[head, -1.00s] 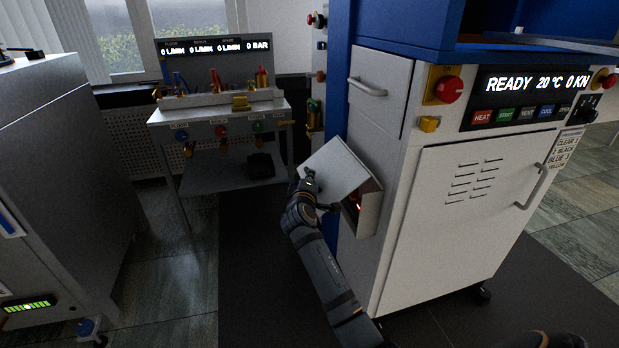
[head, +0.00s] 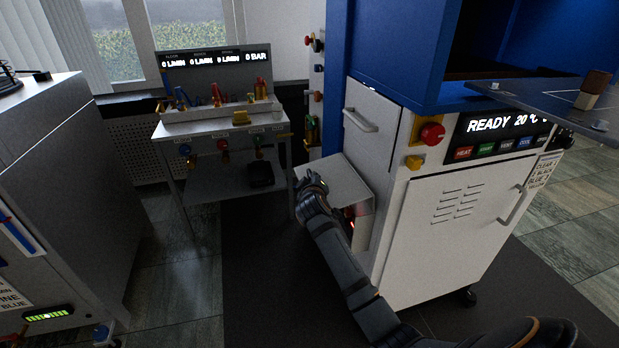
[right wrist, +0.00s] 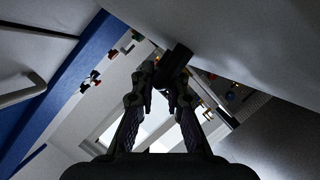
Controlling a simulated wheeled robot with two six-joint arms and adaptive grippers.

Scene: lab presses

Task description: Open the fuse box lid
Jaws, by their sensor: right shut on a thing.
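The fuse box (head: 363,228) is a small pale box on the side of the white press cabinet. Its pale grey lid (head: 343,182) stands open, swung out from the box, with a dark inside and a red glow showing below it. My right gripper (head: 311,184) is at the lid's outer left edge. In the right wrist view my right gripper (right wrist: 168,80) has its fingers shut on a dark handle (right wrist: 178,60) next to the broad grey lid surface (right wrist: 245,35). My arm hides part of the box opening. My left gripper is not in view.
The white press cabinet (head: 440,220) stands close on the right, with a drawer handle (head: 360,120) above the box and a red button (head: 432,133). A bench (head: 215,125) with gauges stands behind. A grey cabinet (head: 60,180) is at left. Dark floor lies clear between.

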